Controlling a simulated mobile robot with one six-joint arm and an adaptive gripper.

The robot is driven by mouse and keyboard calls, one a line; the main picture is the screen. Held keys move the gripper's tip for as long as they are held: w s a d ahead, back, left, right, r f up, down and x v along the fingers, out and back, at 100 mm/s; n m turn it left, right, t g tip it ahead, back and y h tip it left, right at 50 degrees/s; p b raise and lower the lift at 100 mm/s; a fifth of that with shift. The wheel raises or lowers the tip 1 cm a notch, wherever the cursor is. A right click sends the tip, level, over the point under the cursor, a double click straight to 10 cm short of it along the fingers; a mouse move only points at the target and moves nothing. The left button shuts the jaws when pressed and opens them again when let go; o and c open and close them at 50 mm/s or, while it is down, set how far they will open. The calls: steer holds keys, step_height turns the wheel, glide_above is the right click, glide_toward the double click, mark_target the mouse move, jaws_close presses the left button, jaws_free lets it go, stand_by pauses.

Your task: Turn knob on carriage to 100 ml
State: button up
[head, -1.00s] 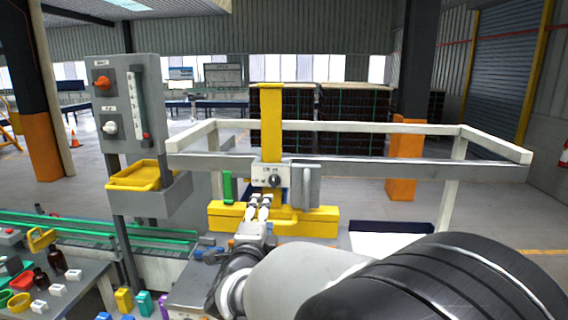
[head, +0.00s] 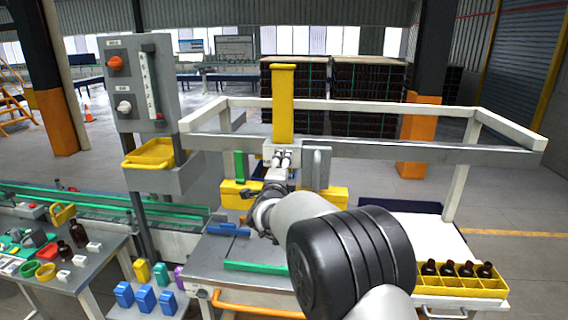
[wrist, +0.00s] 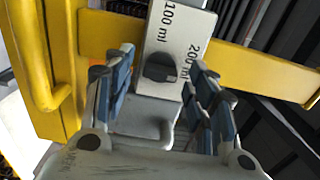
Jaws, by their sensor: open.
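The carriage's pale plate (head: 268,151) is at the foot of the yellow column on the grey rail in the head view. In the wrist view the plate (wrist: 185,25) carries "100 ml" above the knob and "200 ml" to its right. The dark round knob (wrist: 160,67) has a raised bar; which mark it points to is unclear. My gripper (wrist: 164,67) is open, with blue-padded fingers on either side of the knob in the picture; contact cannot be told. In the head view my gripper (head: 282,158) is in front of the plate and hides the knob.
The yellow column (head: 283,105) rises above the carriage. A grey bracket (head: 317,168) is close to its right, a green block (head: 240,165) to its left. A yellow crate (head: 462,286) with amber bottles stands at the right. A grey panel with knobs (head: 143,85) stands left.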

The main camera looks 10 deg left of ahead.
steer(key=shift+w, duration=0.45)
steer(key=shift+c, duration=0.6)
steer(key=c, duration=1)
